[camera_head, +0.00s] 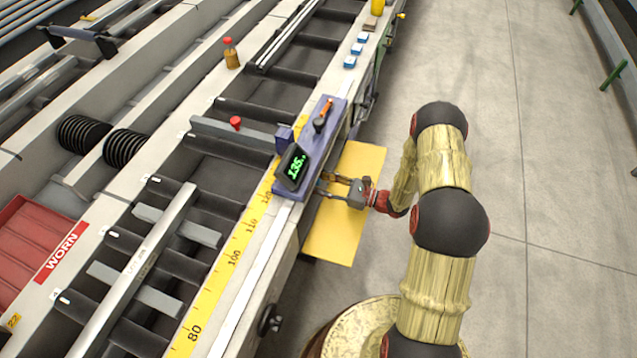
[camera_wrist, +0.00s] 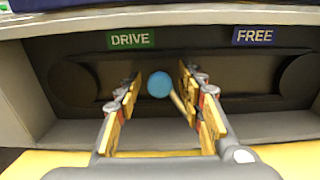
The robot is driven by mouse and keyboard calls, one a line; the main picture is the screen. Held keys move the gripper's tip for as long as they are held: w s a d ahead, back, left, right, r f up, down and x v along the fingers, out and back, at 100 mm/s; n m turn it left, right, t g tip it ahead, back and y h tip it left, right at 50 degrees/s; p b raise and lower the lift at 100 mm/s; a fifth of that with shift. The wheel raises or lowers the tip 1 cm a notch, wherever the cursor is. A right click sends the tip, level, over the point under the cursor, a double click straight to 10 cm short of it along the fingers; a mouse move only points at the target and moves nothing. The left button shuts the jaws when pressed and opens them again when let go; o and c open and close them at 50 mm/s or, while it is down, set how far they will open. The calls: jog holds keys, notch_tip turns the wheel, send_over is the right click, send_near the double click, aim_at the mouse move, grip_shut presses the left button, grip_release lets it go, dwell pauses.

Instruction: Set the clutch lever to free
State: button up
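In the wrist view the clutch lever shows as a blue round knob (camera_wrist: 158,84) on a short tan rod (camera_wrist: 180,104). The knob is a little right of and below the green DRIVE sign (camera_wrist: 130,39). The blue FREE sign (camera_wrist: 255,36) is to the right. My gripper (camera_wrist: 158,88) is open, with one finger on each side of the knob and a gap to the left finger. The rod runs close to the right finger; I cannot tell if they touch. In the head view my gripper (camera_head: 324,184) reaches in at the table's side; the lever is hidden there.
The lever sits in a dark recess (camera_wrist: 90,80) with side walls. Above is a purple carriage (camera_head: 325,135) with a display reading 135 (camera_head: 293,167). A yellow floor patch (camera_head: 335,240) lies below my gripper. Open grey floor (camera_head: 560,180) is to the right.

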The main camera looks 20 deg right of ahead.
jog(key=shift+c, duration=1.4)
grip_shut()
jog(key=shift+s+a, duration=0.1)
